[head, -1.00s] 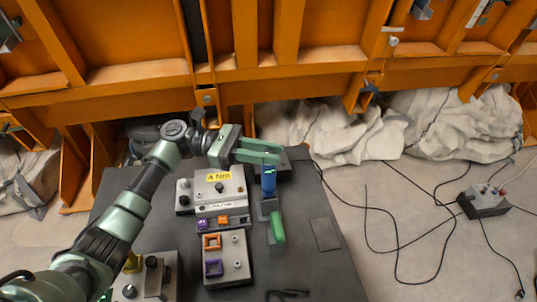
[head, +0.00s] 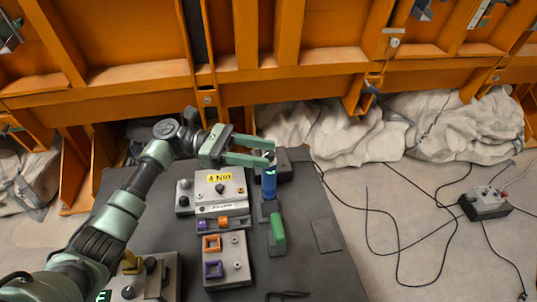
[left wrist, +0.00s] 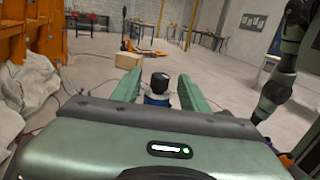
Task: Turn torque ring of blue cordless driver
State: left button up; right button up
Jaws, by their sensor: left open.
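The blue cordless driver (head: 269,183) stands upright in a dark holder on the dark table, right of the grey box with the yellow label. My left gripper (head: 271,152) reaches in from the left at its top, with green fingers open. In the left wrist view, the driver's black top (left wrist: 160,82) sits between the two spread fingers, with some of its blue body (left wrist: 157,100) below. A gap shows on each side of the black top there. The torque ring cannot be told apart clearly. My right gripper is not in view.
The grey box with yellow label (head: 220,178) stands close left of the driver. A green-handled item (head: 278,228) stands just in front of it. The table's right side is mostly clear.

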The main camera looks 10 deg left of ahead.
pick_arm(q)
jog(key=shift+a+b, duration=0.5)
jog(key=shift+a, duration=2.3)
